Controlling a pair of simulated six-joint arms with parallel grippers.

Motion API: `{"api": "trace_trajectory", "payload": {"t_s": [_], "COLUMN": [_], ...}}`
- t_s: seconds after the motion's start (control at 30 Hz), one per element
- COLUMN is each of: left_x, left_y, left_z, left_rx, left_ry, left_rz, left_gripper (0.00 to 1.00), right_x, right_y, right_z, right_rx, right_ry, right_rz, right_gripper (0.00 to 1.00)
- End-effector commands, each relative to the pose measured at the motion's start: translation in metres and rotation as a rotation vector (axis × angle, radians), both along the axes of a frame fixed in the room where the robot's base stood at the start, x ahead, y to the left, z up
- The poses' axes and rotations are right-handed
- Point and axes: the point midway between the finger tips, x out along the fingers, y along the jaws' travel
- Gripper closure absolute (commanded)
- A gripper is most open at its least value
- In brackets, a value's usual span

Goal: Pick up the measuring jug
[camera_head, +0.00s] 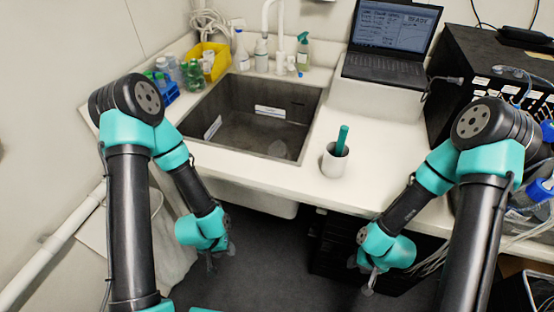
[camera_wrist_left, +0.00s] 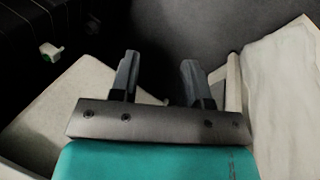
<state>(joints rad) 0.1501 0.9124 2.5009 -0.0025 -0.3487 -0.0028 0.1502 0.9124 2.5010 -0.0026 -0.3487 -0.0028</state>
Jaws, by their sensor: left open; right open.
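A small white cup-like vessel (camera_head: 334,163) stands upright on the counter right of the sink, with a teal stick (camera_head: 341,140) leaning out of it. It is the only jug-like thing I can make out, and I cannot tell for sure that it is the measuring jug. My left gripper (camera_head: 212,263) hangs low in front of the counter, to the left of the vessel and apart from it. In the left wrist view its two fingers (camera_wrist_left: 158,75) are spread with nothing between them. My right gripper (camera_head: 369,284) is open and hangs below the counter's front edge, apart from the vessel.
A dark sink (camera_head: 255,130) is set into the white counter (camera_head: 285,180). A yellow bin (camera_head: 213,58), bottles and a blue rack (camera_head: 165,92) stand at the back left. A laptop (camera_head: 385,65) and a black equipment box (camera_head: 490,80) are at the right. Counter around the vessel is clear.

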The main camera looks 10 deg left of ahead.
Motion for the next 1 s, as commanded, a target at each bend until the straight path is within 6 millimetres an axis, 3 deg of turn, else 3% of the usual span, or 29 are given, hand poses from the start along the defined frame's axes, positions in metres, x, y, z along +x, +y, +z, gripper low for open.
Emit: {"api": "trace_trajectory", "payload": {"t_s": [0.17, 0.73, 1.0], "left_x": [0.0001, 0.0, 0.0012], "left_y": [0.0, 0.0, -0.001], "left_z": [0.0, 0.0, 0.0012], "left_rx": [0.0, 0.0, 0.0], "left_ry": [0.0, 0.0, 0.0], "left_rz": [0.0, 0.0, -0.002], "left_gripper": [0.56, 0.01, 0.0], "right_x": [0.0001, 0.0, 0.0], "right_y": [0.0, 0.0, 0.0], "right_z": [0.0, 0.0, 0.0], "right_rx": [0.0, 0.0, 0.0], "right_ry": [0.0, 0.0, 0.0], "right_rz": [0.0, 0.0, 0.0], "right_gripper": [0.57, 0.57, 0.57]}}
